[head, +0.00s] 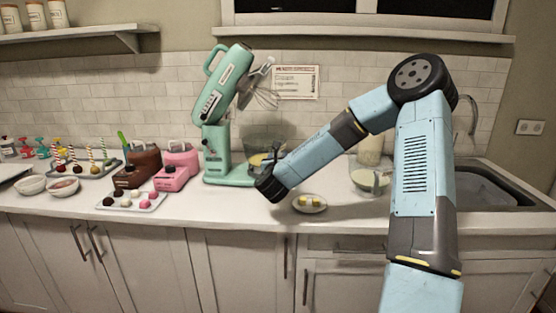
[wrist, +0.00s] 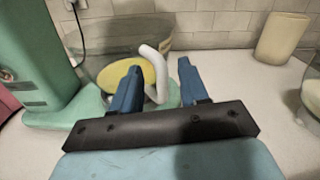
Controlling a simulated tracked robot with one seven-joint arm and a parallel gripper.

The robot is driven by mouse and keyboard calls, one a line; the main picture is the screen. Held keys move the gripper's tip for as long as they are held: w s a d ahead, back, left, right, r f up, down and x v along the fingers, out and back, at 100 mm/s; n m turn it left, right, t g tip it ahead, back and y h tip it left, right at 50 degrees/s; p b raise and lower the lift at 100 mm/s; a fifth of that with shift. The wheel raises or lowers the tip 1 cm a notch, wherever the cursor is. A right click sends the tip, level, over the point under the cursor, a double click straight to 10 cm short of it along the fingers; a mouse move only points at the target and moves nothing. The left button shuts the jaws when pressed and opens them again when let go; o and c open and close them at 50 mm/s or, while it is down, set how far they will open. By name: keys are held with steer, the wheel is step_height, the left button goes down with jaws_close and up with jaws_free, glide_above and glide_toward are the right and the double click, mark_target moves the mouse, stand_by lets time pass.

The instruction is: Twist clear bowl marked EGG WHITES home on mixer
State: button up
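The green mixer (head: 216,150) stands on the counter with its head tilted up and the whisk raised. A clear bowl (head: 262,140) with yellow contents sits at the mixer's base; in the wrist view this bowl (wrist: 105,50) has a pale curved handle (wrist: 150,58). No EGG WHITES marking is readable on it. My gripper (wrist: 160,68) is open, one blue finger on each side of the handle, closer to the left one. I cannot tell whether either finger touches it. In the head view my wrist partly hides the bowl's lower right.
Another clear bowl (head: 371,180) with pale contents stands to the right, its label unreadable. A sink (head: 487,187) is at the far right.

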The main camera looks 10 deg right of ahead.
jaws_close()
stand_by(0.3)
steer(key=shift+a, duration=0.1)
steer(key=shift+s+a+m+g+h, duration=0.1)
steer(key=shift+a+m+g+h, duration=0.3)
steer(key=shift+a+m+h, duration=0.5)
steer(key=shift+h, duration=0.3)
steer(key=shift+a+m+g+h, duration=0.5)
steer(key=shift+a+g+h, duration=0.1)
steer(key=shift+a+h, duration=0.2)
steer(key=shift+w+a+m+g+h, duration=0.2)
steer(key=shift+a+m+g+h, duration=0.45)
steer(key=shift+a+h, duration=0.25)
